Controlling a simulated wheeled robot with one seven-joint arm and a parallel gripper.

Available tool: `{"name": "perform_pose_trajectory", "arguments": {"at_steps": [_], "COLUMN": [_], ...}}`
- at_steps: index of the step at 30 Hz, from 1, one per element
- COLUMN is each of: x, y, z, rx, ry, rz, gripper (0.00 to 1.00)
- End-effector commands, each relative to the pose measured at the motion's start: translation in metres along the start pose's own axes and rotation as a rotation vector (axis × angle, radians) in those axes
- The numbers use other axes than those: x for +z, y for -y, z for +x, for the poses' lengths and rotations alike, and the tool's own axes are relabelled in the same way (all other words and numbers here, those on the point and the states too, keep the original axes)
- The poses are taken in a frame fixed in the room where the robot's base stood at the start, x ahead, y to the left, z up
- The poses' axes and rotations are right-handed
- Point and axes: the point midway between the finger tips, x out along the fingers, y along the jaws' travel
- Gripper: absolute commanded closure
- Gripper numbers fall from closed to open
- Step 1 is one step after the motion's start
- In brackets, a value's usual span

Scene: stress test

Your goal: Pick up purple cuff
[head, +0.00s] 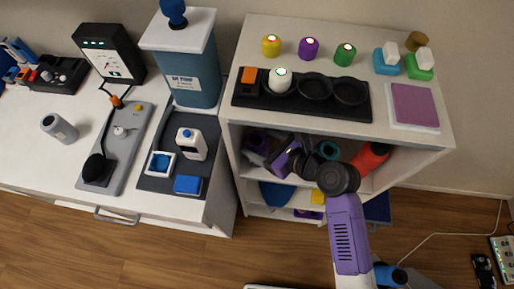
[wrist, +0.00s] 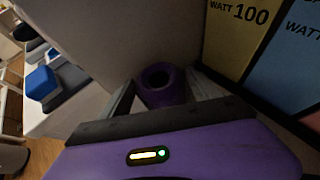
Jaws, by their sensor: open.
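The purple cuff (wrist: 165,97) is a short hollow ring with a dark round opening, seen in the wrist view inside the shelf compartment near its pale side wall. My gripper (wrist: 162,88) is open, with one grey finger on each side of the cuff; I cannot tell whether either finger touches it. In the head view, a purple shape that looks like the cuff (head: 257,142) is at the left of the upper compartment, partly in shadow. My purple gripper body (head: 289,158) is just right of it, and the fingertips are hard to make out there.
The white shelf unit (head: 437,157) encloses my arm, with its top board above. In the wrist view, yellow (wrist: 232,35) and blue (wrist: 290,70) "WATT" panels stand close on the right.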

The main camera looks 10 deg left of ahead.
Motion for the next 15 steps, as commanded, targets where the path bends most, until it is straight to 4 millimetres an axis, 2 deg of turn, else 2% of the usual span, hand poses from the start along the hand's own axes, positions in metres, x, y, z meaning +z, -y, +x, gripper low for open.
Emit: {"name": "perform_pose_trajectory", "arguments": {"at_steps": [7, 15], "x": [-0.0001, -0.0001], "y": [0.0002, 0.0002], "z": [0.0013, 0.0011], "rx": [-0.001, -0.001], "ry": [0.0, 0.0], "rz": [0.0, -0.001], "gripper": [0.3, 0.83]}}
